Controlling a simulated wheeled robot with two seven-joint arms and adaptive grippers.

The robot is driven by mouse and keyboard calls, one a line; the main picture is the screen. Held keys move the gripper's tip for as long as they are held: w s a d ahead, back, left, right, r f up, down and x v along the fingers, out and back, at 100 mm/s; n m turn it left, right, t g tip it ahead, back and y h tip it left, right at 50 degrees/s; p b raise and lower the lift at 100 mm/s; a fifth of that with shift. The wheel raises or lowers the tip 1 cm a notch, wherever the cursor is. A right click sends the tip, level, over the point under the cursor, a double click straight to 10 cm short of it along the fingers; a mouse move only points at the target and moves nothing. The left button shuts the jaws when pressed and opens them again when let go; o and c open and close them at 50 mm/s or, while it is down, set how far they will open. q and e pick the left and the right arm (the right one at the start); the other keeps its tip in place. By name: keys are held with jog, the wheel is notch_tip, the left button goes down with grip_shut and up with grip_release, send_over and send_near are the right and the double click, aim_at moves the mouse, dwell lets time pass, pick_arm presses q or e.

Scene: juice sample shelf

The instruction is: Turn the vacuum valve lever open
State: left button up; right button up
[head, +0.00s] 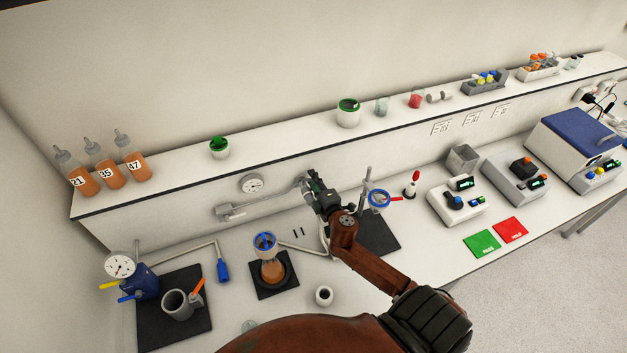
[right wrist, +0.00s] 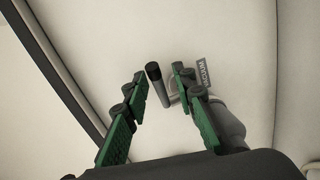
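The vacuum valve lever (right wrist: 158,84), a grey rod with a black grip, shows in the right wrist view between my right gripper's fingers. A grey plate lettered VACUUM (right wrist: 203,73) is beside it, partly behind the right finger. My right gripper (right wrist: 163,88) is open, green pads apart, with a gap visible between the left finger and the lever. I cannot tell whether the right finger touches it. In the head view, my right gripper (head: 310,184) is at the wall below the shelf, at the right end of a grey pipe, and mostly hides the valve. My left gripper is not in view.
A round gauge (head: 252,184) is on the wall left of the gripper. The shelf (head: 290,125) above holds bottles and jars.

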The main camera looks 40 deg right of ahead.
jog(key=c, duration=0.3)
grip_shut()
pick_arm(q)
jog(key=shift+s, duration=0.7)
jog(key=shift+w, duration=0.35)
